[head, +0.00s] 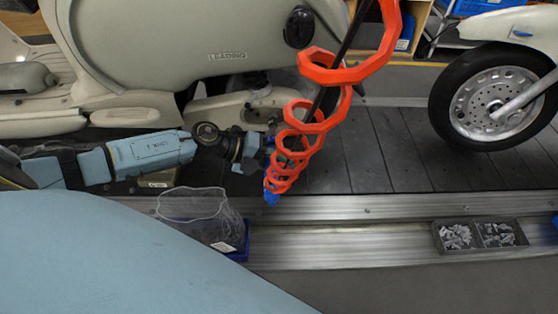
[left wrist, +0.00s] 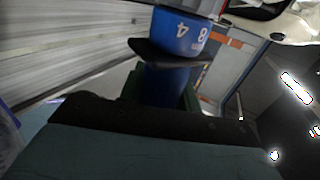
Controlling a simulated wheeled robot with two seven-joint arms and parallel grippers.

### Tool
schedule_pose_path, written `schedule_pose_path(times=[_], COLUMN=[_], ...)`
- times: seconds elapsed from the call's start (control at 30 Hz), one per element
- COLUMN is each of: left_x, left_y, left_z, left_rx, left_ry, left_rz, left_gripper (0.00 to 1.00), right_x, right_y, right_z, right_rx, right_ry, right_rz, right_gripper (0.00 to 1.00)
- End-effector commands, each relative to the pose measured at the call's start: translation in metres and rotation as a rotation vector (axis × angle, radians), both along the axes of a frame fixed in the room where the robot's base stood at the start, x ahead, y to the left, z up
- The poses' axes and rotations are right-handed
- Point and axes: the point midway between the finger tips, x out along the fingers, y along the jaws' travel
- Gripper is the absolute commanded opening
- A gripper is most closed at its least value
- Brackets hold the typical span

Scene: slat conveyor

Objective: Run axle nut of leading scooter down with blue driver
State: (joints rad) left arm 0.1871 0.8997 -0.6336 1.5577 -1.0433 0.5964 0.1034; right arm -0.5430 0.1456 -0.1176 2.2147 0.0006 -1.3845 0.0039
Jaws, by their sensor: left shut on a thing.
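The cream leading scooter (head: 150,45), lettered LEADING on its side panel, stands at the upper left of the head view. Its axle nut cannot be made out. My left gripper (head: 262,152) is shut on the blue driver (head: 271,198), which hangs at the lower end of an orange coiled hose (head: 300,115). Most of the driver is hidden by the gripper and coils. The gripper is in front of the scooter's lower side, above the conveyor edge. In the left wrist view the driver (left wrist: 182,32) shows as a blue cylinder marked with white digits. My right gripper is not in view.
A blue bin with a clear bag (head: 195,210) sits on the metal rail below my arm. A divided tray of small hardware (head: 440,240) lies farther right. Slats (head: 390,150) between are clear.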

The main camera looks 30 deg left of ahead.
Motion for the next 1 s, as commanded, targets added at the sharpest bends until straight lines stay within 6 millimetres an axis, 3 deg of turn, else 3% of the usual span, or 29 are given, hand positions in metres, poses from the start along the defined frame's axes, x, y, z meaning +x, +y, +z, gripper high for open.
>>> schedule_pose_path(times=[1.0], left_x=[0.0009], left_y=[0.0007], left_z=[0.0005], left_rx=[0.004], left_ry=[-0.004], left_rz=[0.000], left_gripper=[0.00], right_x=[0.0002], right_y=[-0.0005], right_z=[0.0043], right_rx=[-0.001], right_ry=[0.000], right_rz=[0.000], right_gripper=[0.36])
